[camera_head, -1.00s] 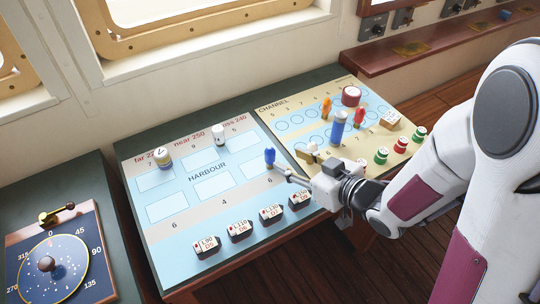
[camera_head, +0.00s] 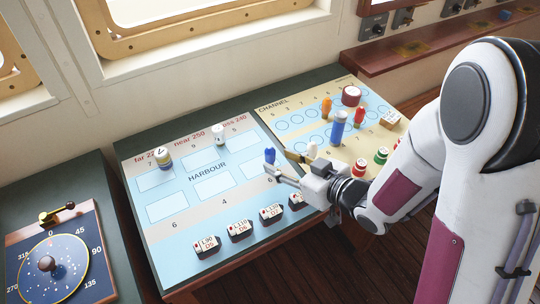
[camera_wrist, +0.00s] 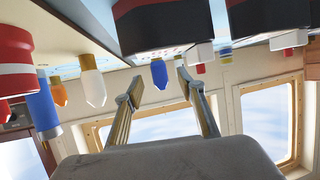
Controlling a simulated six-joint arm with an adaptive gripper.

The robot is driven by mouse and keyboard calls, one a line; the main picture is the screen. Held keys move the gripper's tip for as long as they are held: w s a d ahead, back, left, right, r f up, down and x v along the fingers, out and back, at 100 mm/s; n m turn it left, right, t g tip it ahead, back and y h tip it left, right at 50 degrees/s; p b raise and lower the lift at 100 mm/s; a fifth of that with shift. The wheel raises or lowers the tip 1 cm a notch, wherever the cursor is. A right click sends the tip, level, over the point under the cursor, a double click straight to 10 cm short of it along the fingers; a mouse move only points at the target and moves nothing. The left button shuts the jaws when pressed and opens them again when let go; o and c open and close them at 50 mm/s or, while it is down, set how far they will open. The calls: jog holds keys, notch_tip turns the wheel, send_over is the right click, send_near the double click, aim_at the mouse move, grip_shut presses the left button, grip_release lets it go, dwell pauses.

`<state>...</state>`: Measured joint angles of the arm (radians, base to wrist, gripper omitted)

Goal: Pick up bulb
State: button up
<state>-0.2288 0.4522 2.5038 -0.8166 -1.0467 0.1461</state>
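A small blue bulb (camera_head: 270,156) stands on the light blue harbour board, near its right edge. My gripper (camera_head: 278,161) is open, with its two fingers reaching toward the bulb from the right. In the wrist view the blue bulb (camera_wrist: 159,74) shows in the gap between the fingertips (camera_wrist: 152,84), seemingly at or just beyond the tips. I cannot tell whether a finger touches it. A white bulb (camera_head: 312,150) stands behind my gripper on the channel board; it also shows in the wrist view (camera_wrist: 93,86). An orange bulb (camera_head: 326,106) stands farther back.
A tall blue cylinder (camera_head: 338,127), a red bulb (camera_head: 359,116) and red and green-capped pieces (camera_head: 361,169) stand on the channel board. Several labelled dark blocks (camera_head: 239,232) line the harbour board's front. The board's middle is clear.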

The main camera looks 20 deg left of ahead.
aim_at(274, 158)
jog(key=shift+w+a, duration=0.1)
dwell(0.3)
jog(key=shift+x, duration=2.55)
jog(key=c, duration=0.9)
